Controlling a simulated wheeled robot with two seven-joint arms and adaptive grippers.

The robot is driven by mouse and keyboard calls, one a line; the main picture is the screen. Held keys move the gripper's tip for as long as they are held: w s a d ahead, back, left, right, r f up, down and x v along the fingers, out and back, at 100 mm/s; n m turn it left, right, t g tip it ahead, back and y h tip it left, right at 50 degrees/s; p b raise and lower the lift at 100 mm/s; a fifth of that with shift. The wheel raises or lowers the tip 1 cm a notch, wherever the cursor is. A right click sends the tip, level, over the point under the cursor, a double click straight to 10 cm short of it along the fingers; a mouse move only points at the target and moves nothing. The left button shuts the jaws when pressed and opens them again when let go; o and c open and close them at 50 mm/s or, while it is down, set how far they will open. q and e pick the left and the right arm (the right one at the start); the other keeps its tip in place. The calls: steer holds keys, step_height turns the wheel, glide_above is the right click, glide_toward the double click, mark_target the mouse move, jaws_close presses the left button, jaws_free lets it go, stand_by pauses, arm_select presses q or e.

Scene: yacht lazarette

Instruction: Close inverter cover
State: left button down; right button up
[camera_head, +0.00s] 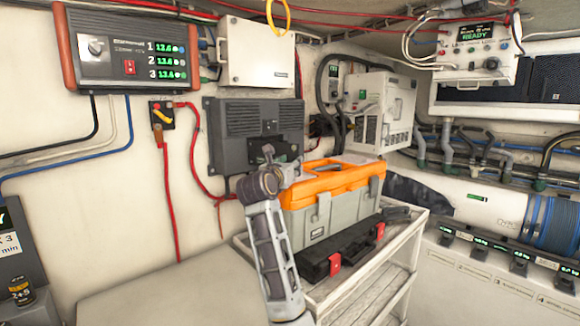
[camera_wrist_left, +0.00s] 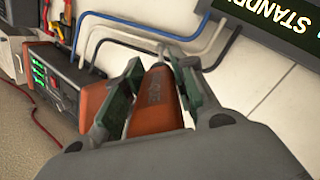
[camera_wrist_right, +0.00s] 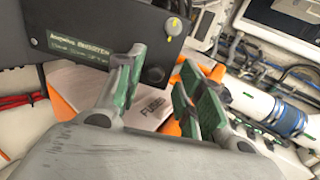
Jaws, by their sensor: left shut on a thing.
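The dark grey inverter (camera_head: 228,130) is on the back wall, with slats across its upper part and a black lower area. Its labelled dark face (camera_wrist_right: 80,45), with small knobs, also shows in the right wrist view. I cannot tell its cover's position. My right gripper (camera_head: 267,152) is in front of the inverter's lower part; in the right wrist view (camera_wrist_right: 162,85) its fingers are apart with nothing between them. Contact with the inverter is unclear. My left gripper (camera_wrist_left: 148,95) is shut on an orange-red object (camera_wrist_left: 155,98) with lettering; it is outside the head view.
An orange-lidded grey toolbox (camera_head: 330,205) stands on a white shelf unit (camera_head: 355,287), right of my right arm. A black case (camera_head: 320,262) lies before it. A red-ended charger panel (camera_head: 125,60) and loose red cables (camera_head: 168,190) are on the left wall.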

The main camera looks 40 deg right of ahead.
steer(key=shift+a, duration=0.15)
arm_select(q)
steer(key=shift+r, duration=0.1)
arm_select(e)
steer(key=v, duration=1.1)
steer(key=shift+s, duration=0.4)
steer(key=shift+a, duration=0.15)
steer(key=shift+c, duration=0.2)
